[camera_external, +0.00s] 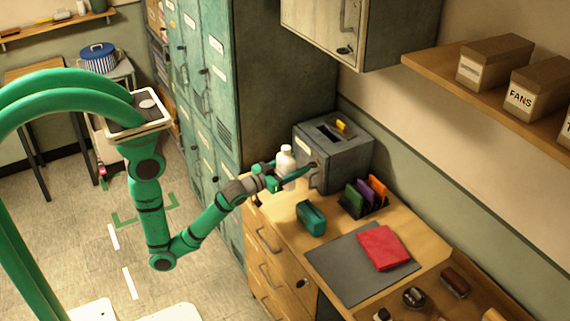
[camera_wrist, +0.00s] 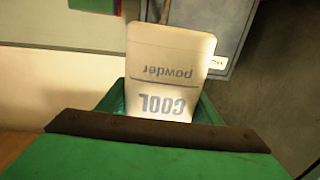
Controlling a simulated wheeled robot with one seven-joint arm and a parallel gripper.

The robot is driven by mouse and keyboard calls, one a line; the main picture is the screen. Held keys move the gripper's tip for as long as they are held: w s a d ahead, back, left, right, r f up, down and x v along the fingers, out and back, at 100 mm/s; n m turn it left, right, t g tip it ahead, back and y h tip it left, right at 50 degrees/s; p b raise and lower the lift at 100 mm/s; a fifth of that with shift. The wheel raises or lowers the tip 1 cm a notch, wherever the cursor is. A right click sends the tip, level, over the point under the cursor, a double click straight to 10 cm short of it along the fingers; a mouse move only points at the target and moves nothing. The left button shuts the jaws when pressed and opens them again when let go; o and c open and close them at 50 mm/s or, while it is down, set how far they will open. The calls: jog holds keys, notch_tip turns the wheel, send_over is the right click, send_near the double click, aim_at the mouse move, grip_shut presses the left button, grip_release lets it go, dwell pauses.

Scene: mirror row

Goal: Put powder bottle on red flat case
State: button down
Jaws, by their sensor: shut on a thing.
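The white powder bottle (camera_external: 286,161) is in my gripper (camera_external: 286,176), held upright in front of the grey box at the back of the desk. In the wrist view the bottle (camera_wrist: 168,70) appears upside down, with "COOL powder" lettering on it, and the gripper's green jaws are on either side of it. The red flat case (camera_external: 383,248) lies on the dark grey mat at the right of the desk. The case is apart from the gripper, to its lower right, and its visible top is bare.
A grey slotted box (camera_external: 340,165) stands close behind the bottle. A teal case (camera_external: 311,217) and a rack of coloured folders (camera_external: 365,196) lie between the gripper and the grey mat (camera_external: 345,270). A wall shelf (camera_external: 440,75) holds labelled boxes above the desk.

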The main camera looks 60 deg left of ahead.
jog(key=w+d+r+m+h, duration=0.2)
jog(key=d+h, duration=0.1)
jog(key=d, duration=0.7)
jog(key=w+d+r+m+g+h, duration=0.1)
jog(key=w+d+r+m+h, duration=0.15)
jog(key=d, duration=0.85)
jog(key=w+d+r+m+h, duration=0.15)
jog(key=d+h, duration=0.25)
jog(key=d, duration=0.6)
send_over(394, 244)
notch_tip(394, 244, down, 10)
jog(key=shift+a+f, duration=0.1)
jog(key=shift+f, duration=1.3)
jog(key=shift+f, duration=0.1)
jog(key=c, duration=0.6)
grip_release()
jog(key=shift+f+y, duration=0.1)
jog(key=shift+y, duration=0.15)
jog(key=shift+o, duration=0.2)
